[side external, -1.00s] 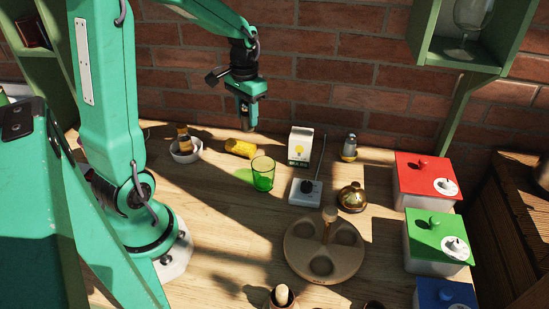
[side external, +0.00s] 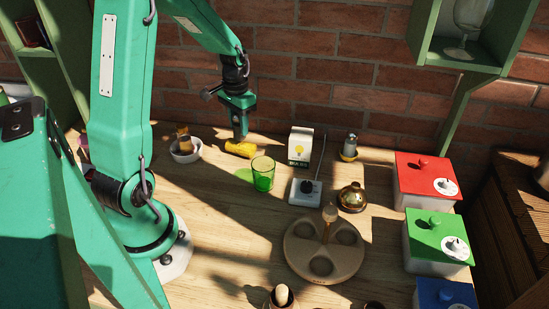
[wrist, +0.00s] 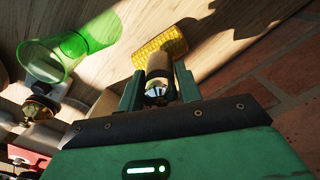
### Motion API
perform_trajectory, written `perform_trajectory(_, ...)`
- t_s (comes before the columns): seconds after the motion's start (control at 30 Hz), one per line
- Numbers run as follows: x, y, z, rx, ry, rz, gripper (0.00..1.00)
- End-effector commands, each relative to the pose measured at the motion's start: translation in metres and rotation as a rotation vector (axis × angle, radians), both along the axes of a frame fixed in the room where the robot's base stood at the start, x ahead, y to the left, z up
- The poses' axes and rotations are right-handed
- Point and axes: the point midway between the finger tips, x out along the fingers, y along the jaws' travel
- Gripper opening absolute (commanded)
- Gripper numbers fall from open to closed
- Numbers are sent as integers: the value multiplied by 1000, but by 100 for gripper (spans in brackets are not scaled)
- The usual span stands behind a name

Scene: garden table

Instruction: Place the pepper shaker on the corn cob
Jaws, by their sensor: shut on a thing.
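The yellow corn cob (side external: 241,150) lies on the table near the brick wall, left of the green glass. My gripper (side external: 240,132) points down right above it. In the wrist view my gripper (wrist: 158,87) is shut on the pepper shaker (wrist: 158,66), a brownish cylinder with a shiny metal end between the fingers. The shaker's far end overlaps the corn cob (wrist: 161,47) in that view. I cannot tell whether they touch. In the side view the shaker is mostly hidden by the fingers.
The green glass (side external: 262,174) stands close right of the cob. A white bowl (side external: 186,156) holding a brown item is on its left. A carton (side external: 300,146), a power socket (side external: 305,192) and another shaker (side external: 350,144) stand further right. The wall (side external: 330,100) is close behind.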

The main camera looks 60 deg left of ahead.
Motion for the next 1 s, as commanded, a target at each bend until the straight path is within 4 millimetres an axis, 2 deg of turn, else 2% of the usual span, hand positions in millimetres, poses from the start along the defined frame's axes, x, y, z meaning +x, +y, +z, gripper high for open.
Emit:
perform_trajectory(0.1, 0, 0, -9, 0, 1, 0, 10)
perform_trajectory(0.53, 0, 0, -12, 0, 1, 0, 10)
perform_trajectory(0.57, 0, 0, -13, 0, 1, 0, 36)
perform_trajectory(0.67, 0, 0, -12, 0, 1, 0, 56)
perform_trajectory(1.0, 0, 0, -11, 0, 0, 0, 56)
